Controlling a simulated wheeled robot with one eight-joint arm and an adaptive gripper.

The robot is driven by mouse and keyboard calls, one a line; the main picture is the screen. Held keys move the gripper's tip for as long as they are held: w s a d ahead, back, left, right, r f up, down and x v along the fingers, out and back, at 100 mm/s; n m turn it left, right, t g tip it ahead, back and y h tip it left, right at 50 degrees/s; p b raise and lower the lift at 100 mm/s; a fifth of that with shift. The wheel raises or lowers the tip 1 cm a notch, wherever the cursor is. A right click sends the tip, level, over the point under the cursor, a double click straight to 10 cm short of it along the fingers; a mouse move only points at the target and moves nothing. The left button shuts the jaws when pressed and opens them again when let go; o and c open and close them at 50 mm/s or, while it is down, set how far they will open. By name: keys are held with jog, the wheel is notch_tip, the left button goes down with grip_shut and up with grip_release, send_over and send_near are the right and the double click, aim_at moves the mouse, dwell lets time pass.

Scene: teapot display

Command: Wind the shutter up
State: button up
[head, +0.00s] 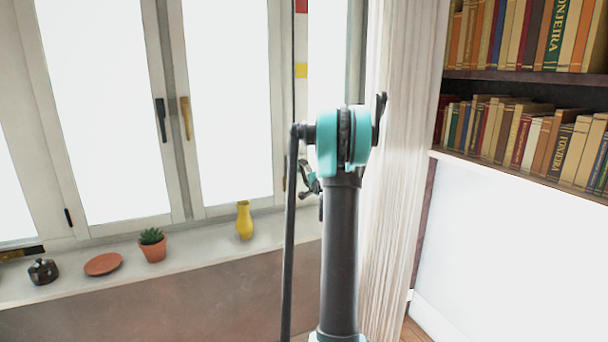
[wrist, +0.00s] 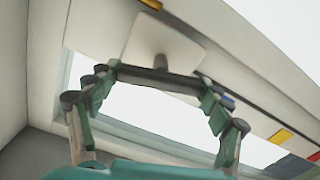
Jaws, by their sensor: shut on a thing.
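A dark bar-shaped crank handle (wrist: 158,75) sits on a short grey stem in front of a pale square plate (wrist: 150,42) in the wrist view. My gripper (wrist: 160,82) has one finger at each end of this bar and is shut on it. In the head view my gripper (head: 309,181) is mostly hidden behind my own arm, beside the right window frame. The crank and plate cannot be made out there. Bright window panes (head: 232,95) fill the left and middle. I cannot make out the shutter itself.
On the sill (head: 195,258) stand a yellow vase (head: 244,220), a potted plant (head: 152,246), a terracotta dish (head: 103,264) and a small dark pot (head: 43,271). A pale curtain (head: 405,150) hangs right of my arm, with bookshelves (head: 520,78) beyond.

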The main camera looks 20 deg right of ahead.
jog(key=m, duration=0.7)
jog(key=shift+f, duration=0.15)
jog(key=m, duration=0.6)
jog(key=shift+f+m, duration=0.1)
jog(key=shift+m, duration=0.3)
jog(key=o, duration=1.2)
jog(key=shift+c, duration=0.2)
jog(key=s, duration=1.2)
jog(key=shift+d, duration=0.15)
